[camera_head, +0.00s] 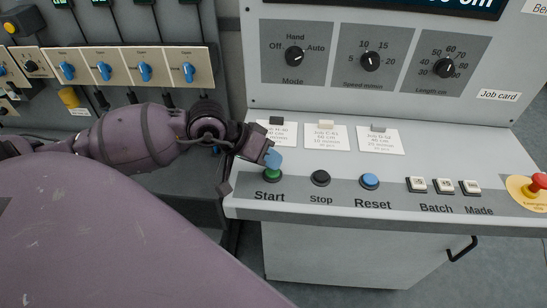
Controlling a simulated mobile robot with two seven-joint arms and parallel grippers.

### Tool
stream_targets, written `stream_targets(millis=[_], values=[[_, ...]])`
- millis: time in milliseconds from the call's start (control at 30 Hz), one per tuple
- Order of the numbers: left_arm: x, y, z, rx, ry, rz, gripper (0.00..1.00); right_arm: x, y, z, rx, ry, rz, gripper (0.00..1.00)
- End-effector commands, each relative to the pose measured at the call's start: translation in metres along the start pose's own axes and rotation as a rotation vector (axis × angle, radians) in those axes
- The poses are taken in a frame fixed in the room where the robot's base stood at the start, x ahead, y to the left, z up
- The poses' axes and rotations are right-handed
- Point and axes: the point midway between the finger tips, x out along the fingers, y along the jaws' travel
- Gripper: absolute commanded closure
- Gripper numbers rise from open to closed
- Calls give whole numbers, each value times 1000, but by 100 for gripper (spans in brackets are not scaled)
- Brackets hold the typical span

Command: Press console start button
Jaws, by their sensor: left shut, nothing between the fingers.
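The green Start button (271,175) sits at the left end of the console's sloped front panel, above the printed word "Start". My left gripper (273,160) comes in from the left and is shut and empty. Its blue fingertips are right over the Start button and hide its upper part. I cannot tell whether they touch it or hover just above. The console (300,203) is light grey. My right gripper is not in view.
The black Stop button (320,178) and blue Reset button (369,181) stand to the right, then the Batch and Made counters (444,186) and the red emergency stop (538,182). Job cards (327,137) lie behind. Mode, speed and length knobs (370,62) are on the upright panel.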

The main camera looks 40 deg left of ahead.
Motion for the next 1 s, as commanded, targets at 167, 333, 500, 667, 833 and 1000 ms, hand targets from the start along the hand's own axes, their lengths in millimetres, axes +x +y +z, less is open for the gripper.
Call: stream_targets(millis=[167, 333, 500, 667, 833, 1000], values=[[0, 0, 0, 1, 1, 0, 100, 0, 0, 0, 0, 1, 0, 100], [0, 0, 0, 0, 1, 0, 100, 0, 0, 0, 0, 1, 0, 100], [0, 0, 0, 0, 0, 0, 100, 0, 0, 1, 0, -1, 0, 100], [1, -1, 1, 0, 0, 0, 100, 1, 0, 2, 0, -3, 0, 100], [2, -2, 2, 0, 0, -1, 100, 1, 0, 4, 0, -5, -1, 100], [3, -2, 2, 0, 0, -1, 100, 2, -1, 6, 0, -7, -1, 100]])
